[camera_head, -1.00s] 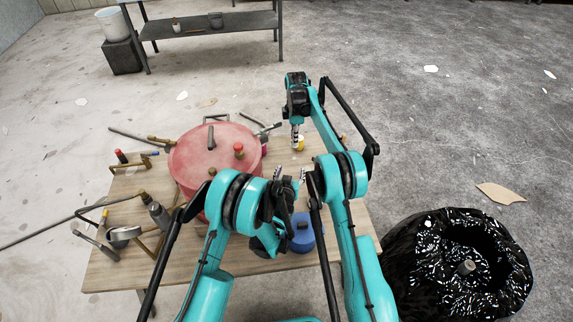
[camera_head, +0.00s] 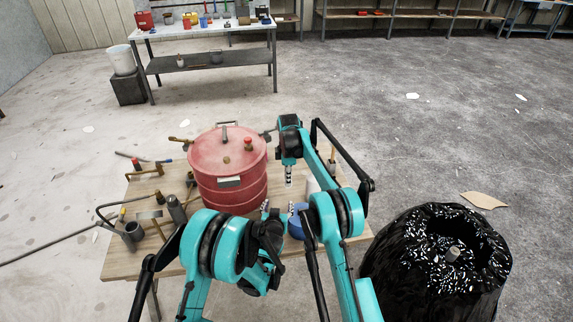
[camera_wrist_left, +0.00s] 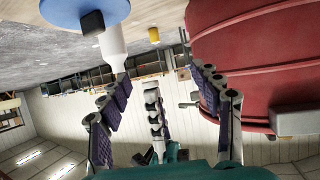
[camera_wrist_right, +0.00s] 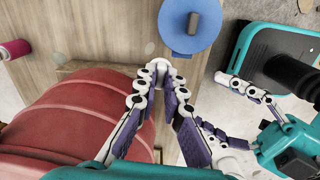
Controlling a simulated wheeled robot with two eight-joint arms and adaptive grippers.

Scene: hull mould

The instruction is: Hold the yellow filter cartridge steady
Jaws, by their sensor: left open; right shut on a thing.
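A small yellow cylinder (camera_wrist_left: 154,35) shows in the left wrist view, beyond a white bottle-like shape (camera_wrist_left: 112,45); I cannot tell for sure that it is the filter cartridge. No yellow cartridge is clear in the head view now. My right gripper (camera_head: 288,176) points down beside the red drum. In the right wrist view its fingertips (camera_wrist_right: 160,72) are drawn together on a small pale thing, mostly hidden between them. My left gripper (camera_head: 266,212) is lower, near the blue round object (camera_head: 297,222). Its fingers (camera_wrist_left: 158,88) are spread and empty.
The red drum (camera_head: 228,170) fills the middle of the wooden table (camera_head: 130,262). Several tools and fittings crowd the table's left side. A black bag-lined bin (camera_head: 435,265) stands to the right. A bench (camera_head: 205,35) with several items stands at the back.

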